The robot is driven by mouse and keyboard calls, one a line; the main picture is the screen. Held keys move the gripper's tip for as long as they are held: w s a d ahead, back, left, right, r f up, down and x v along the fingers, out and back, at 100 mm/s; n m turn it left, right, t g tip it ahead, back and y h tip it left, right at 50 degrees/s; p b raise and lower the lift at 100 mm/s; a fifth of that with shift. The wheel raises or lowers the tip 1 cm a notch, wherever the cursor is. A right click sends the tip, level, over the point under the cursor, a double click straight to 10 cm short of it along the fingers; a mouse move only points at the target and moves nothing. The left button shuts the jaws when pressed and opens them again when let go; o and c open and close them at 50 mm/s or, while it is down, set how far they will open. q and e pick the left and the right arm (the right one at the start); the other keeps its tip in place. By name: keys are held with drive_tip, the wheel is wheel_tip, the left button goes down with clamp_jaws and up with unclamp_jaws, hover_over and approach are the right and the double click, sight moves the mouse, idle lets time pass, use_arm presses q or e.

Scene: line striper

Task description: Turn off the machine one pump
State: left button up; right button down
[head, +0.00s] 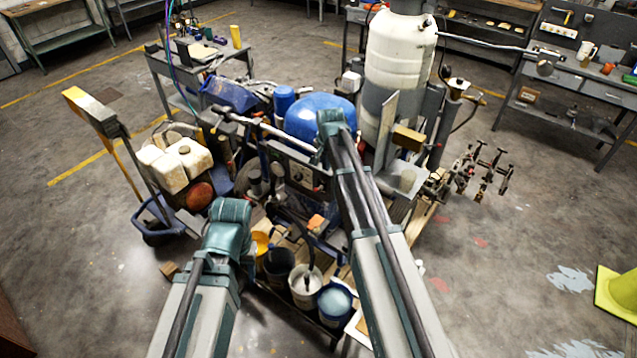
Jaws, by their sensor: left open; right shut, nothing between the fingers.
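The striping machine stands in the middle of the head view, with a blue rounded tank (318,115) and a dark panel (300,172) below it. Small light and red details show on the panel; I cannot tell a pump switch or its setting. My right gripper (322,150) is at the far end of the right arm, close to the panel's right edge; it is shut and empty, its fingers largely hidden. My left gripper (243,250) is low at the machine's near left side; it is open, its fingers hard to make out behind the arm.
Several paint buckets (305,287) stand on the near deck. A large white tank (400,50) rises behind right. A cream jug (183,163) is at the left. Benches line the back; a yellow cone (617,295) stands right. The floor on both sides is mostly open.

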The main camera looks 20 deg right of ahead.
drive_tip(key=shift+f, duration=0.1)
drive_tip(key=b, duration=1.1)
hover_over(318, 189)
drive_tip(key=s+d, duration=0.2)
drive_tip(key=s, duration=0.1)
wheel_tip(318, 189, down, 10)
drive_tip(key=a+f+b, duration=0.1)
drive_tip(key=w+a+f+b, duration=0.1)
drive_tip(key=shift+w+a+f, duration=0.15)
drive_tip(key=shift+w+f, duration=0.05)
drive_tip(key=shift+f, duration=0.15)
drive_tip(key=shift+s+a+f+h+b, duration=0.2)
drive_tip(key=shift+h+b, duration=0.1)
